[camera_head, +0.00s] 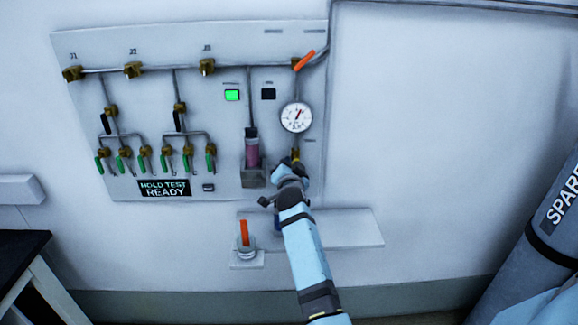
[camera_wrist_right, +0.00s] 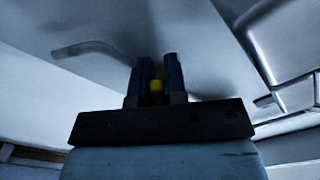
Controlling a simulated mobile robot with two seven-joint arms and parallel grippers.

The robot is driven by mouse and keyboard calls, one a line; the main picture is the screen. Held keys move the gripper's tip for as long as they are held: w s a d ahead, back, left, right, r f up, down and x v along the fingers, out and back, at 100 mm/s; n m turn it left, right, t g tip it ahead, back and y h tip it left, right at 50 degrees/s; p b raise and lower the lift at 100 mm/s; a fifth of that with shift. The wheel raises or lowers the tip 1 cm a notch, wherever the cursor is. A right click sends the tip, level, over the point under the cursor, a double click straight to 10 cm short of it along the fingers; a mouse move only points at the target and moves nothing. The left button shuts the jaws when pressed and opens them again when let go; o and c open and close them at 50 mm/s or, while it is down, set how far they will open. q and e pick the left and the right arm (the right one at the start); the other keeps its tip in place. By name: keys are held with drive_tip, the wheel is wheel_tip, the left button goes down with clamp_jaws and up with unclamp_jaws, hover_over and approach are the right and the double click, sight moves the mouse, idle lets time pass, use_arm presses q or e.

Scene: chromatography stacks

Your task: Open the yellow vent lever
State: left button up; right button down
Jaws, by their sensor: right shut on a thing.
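The yellow vent lever shows between the fingertips of my right gripper (camera_wrist_right: 156,84) in the right wrist view, as a small yellow end (camera_wrist_right: 156,87). In the head view my right gripper (camera_head: 284,172) is at the lower right of the wall panel (camera_head: 225,110), just below the round gauge (camera_head: 296,117). It is shut on the lever, and its fingers and wrist hide most of it. A brass and yellow fitting (camera_head: 295,156) shows just above the gripper. How far the lever is turned cannot be told. My left gripper is not in view.
A column with pink fluid (camera_head: 252,152) stands close left of my right gripper. An orange lever (camera_head: 304,60) is above the gauge. A small shelf (camera_head: 345,228) is below, with an orange-handled item (camera_head: 244,233) at its left. A grey cylinder (camera_head: 545,230) stands at right.

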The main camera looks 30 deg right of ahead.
idle(0.3)
drive_tip(key=shift+s+d+f+n, duration=0.15)
drive_tip(key=shift+d+n, duration=0.15)
drive_tip(key=shift+n, duration=0.95)
drive_tip(key=shift+s+d+n, duration=0.2)
drive_tip(key=shift+d+n, duration=0.05)
drive_tip(key=shift+n, duration=1.05)
drive_tip(key=shift+s+d+f+n, duration=0.15)
drive_tip(key=shift+d+n, duration=0.15)
drive_tip(key=shift+n, duration=0.95)
drive_tip(key=shift+p, duration=0.3)
drive_tip(key=c, duration=1.2)
unclamp_jaws()
drive_tip(key=shift+o, duration=0.2)
drive_tip(key=shift+s+f, duration=0.1)
